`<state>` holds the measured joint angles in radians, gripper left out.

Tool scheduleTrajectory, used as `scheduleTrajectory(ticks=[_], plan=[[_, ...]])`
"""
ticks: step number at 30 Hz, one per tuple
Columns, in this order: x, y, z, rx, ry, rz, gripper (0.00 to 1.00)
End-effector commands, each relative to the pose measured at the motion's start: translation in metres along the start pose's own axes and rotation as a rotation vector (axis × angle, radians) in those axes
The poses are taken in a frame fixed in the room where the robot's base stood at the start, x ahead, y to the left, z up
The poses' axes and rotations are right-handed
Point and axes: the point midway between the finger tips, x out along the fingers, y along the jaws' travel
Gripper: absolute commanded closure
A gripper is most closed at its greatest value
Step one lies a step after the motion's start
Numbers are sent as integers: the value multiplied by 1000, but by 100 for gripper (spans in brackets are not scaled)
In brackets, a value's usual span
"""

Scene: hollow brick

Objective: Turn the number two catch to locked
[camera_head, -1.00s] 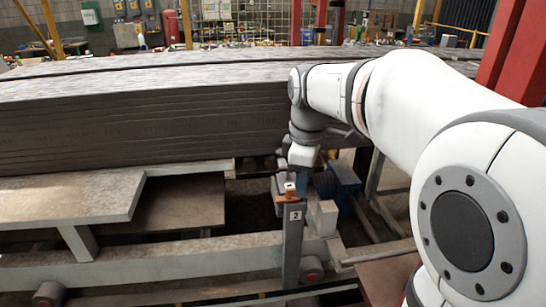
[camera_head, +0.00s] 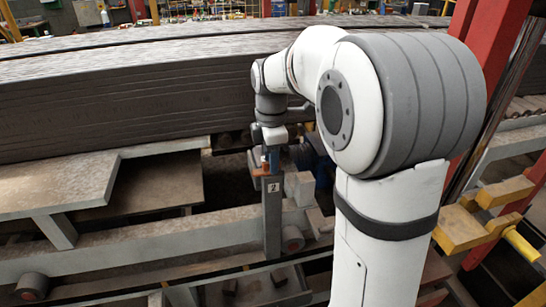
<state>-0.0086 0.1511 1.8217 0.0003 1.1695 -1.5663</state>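The number two catch is a small orange piece (camera_head: 261,170) at the top of a grey upright post. The post (camera_head: 272,215) carries a white plate marked 2 (camera_head: 273,187). My gripper (camera_head: 272,158) points down at the post top, right at the catch. I cannot read the catch's locked or unlocked position.
A long stack of dark grey boards (camera_head: 130,110) lies behind my arm. A pale metal shelf (camera_head: 60,185) and a long beam (camera_head: 150,250) stand left of the post. A grey block (camera_head: 299,187) sits just right of the post. Red columns and yellow parts (camera_head: 460,230) stand at the right.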

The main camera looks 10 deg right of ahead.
Motion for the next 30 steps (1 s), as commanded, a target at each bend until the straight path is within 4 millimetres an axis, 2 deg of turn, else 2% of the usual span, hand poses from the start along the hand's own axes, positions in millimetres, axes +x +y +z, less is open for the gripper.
scheduleTrajectory(ticks=[7,19,24,30], plan=[[1,0,0,1,0,1,67],[1,0,1,2,0,1,100],[1,0,6,6,0,1,100],[1,0,2,19,-1,1,100]])
